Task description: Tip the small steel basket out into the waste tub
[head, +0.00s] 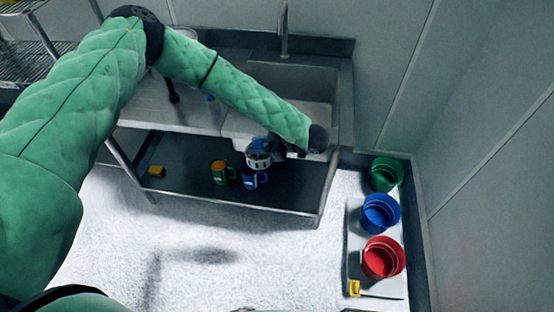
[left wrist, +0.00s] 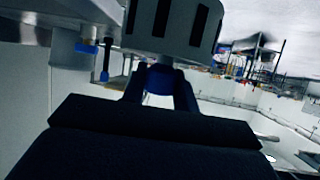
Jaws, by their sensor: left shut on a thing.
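My left gripper (head: 272,150) is shut on the small steel basket (head: 258,160), out in front of the sink bench edge. The basket is a small silvery cup with a blue part at the gripper. In the left wrist view the slotted metal wall of the basket (left wrist: 172,22) fills the top, with a blue piece (left wrist: 158,79) between my dark fingers. The basket's contents are too small to make out. I cannot tell which is the waste tub. My right gripper is out of view.
A steel sink (head: 290,88) with a tall tap (head: 284,30) is set in the bench. Green (head: 219,173) and blue (head: 250,181) mugs and a yellow item (head: 156,171) sit on its lower shelf (head: 190,180). A yellow tag (head: 354,288) is near the red tub. The pale floor in front is clear.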

